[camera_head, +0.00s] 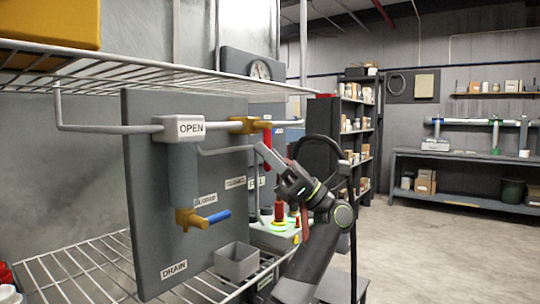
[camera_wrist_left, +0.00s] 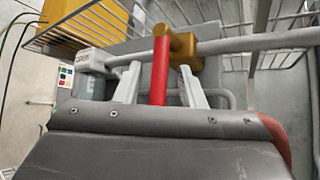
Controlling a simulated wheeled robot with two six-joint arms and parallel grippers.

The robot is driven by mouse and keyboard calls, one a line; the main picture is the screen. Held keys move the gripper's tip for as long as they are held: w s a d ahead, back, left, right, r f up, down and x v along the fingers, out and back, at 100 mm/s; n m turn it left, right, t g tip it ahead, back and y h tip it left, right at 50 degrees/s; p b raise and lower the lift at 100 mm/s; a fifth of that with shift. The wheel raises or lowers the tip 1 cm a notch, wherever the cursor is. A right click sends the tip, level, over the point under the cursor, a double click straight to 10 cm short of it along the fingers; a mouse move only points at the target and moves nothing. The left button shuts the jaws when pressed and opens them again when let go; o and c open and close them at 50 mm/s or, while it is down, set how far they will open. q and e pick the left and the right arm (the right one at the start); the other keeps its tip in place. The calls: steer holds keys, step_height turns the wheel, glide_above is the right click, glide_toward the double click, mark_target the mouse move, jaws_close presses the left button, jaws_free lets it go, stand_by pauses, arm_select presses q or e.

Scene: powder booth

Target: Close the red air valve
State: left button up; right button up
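The red valve handle (camera_head: 267,146) hangs down from a brass valve body (camera_head: 247,125) on the horizontal pipe, roughly square to the pipe. In the left wrist view the red handle (camera_wrist_left: 160,72) lies between the two fingers of my left gripper (camera_wrist_left: 160,85), with a gap on both sides. The brass body (camera_wrist_left: 184,48) is just beyond the fingertips. In the head view my left gripper (camera_head: 268,157) is at the handle, its fingers partly overlapping it. The left gripper is open. My right gripper does not show.
A second brass valve (camera_head: 188,218) with a blue handle (camera_head: 218,216) is lower. A wire shelf (camera_head: 150,72) runs above; a grey bin (camera_head: 237,260) sits below.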

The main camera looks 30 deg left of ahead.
arm_select(q)
steer(key=b+v, duration=0.1)
steer(key=v, duration=1.6)
steer(key=shift+w+d+f, duration=0.15)
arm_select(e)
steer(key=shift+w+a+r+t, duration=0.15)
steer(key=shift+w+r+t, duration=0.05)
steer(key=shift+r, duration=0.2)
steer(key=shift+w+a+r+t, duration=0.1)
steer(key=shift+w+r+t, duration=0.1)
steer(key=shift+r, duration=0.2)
